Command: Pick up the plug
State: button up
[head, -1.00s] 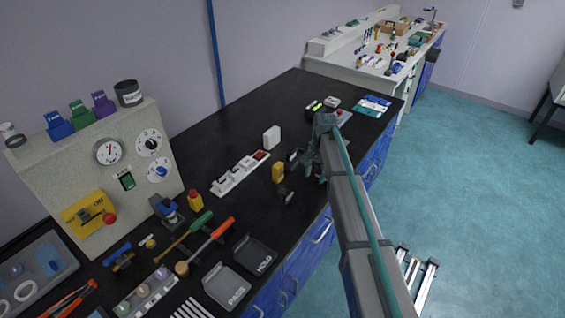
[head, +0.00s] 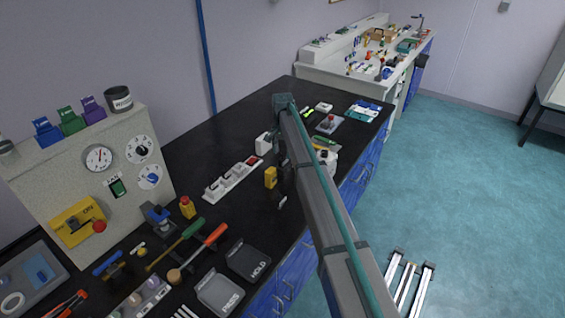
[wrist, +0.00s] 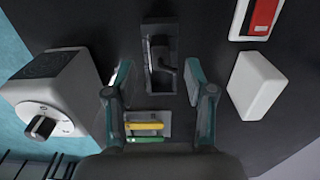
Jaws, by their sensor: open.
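My gripper (wrist: 159,82) is open, its two teal-tipped fingers spread apart in the wrist view. Between and beyond the fingertips lies a dark, blocky fixture (wrist: 160,30) with a raised rim and a small dark grey part (wrist: 166,64) in it. I cannot tell for sure whether that part is the plug; no other thing is plainly a plug. Nothing is held. In the head view my arm hides most of the gripper (head: 284,182) and the bench under it.
A white block (wrist: 257,86) stands right of the fingers, a white box with a black knob (wrist: 62,92) left. A yellow and green pair (wrist: 146,132) lies low between them.

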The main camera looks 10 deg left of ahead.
aim_at(283, 158)
jog(key=shift+f+p, duration=1.25)
jog(key=shift+f, duration=1.35)
grip_shut()
